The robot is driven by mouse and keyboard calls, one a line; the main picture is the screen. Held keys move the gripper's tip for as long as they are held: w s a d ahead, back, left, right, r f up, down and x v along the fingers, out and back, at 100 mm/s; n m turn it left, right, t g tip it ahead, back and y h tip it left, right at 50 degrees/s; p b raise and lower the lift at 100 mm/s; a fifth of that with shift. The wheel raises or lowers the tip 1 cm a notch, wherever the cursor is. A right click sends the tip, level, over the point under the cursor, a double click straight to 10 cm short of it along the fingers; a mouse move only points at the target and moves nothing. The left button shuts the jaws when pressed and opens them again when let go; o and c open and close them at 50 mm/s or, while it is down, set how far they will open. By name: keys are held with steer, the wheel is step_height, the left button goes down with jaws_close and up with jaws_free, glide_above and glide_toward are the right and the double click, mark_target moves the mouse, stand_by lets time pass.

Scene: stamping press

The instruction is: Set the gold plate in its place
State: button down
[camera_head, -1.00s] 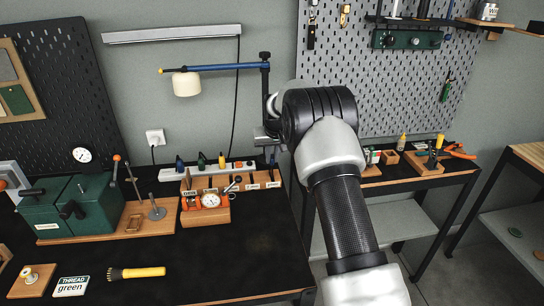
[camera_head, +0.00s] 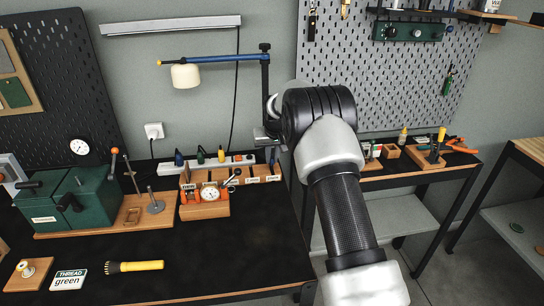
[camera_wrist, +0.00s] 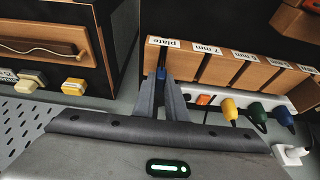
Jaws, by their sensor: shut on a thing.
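My gripper (camera_wrist: 162,82) is shut in the wrist view, its narrow fingers reaching to the wooden rack (camera_wrist: 212,64). The fingertips are by the slot with the label "plate" (camera_wrist: 168,42). Something thin and dark shows between the fingers, but I cannot make out a gold plate or how deep it sits. In the head view the rack (camera_head: 262,172) stands at the back right of the black bench, and my arm hides most of the gripper above its right end.
A white power strip (camera_wrist: 203,90) with coloured plugs runs behind the rack. A dial gauge (camera_head: 210,194) stands in front of the rack. A green box (camera_head: 68,205) is at the left. The bench's front right is clear.

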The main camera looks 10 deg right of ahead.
steer(key=shift+f, duration=0.25)
steer(key=c, duration=1.7)
jaws_free()
steer(key=v, duration=1.7)
steer(key=shift+s+r+b, duration=0.1)
steer(key=shift+r+b, duration=0.1)
steer(key=shift+b, duration=0.2)
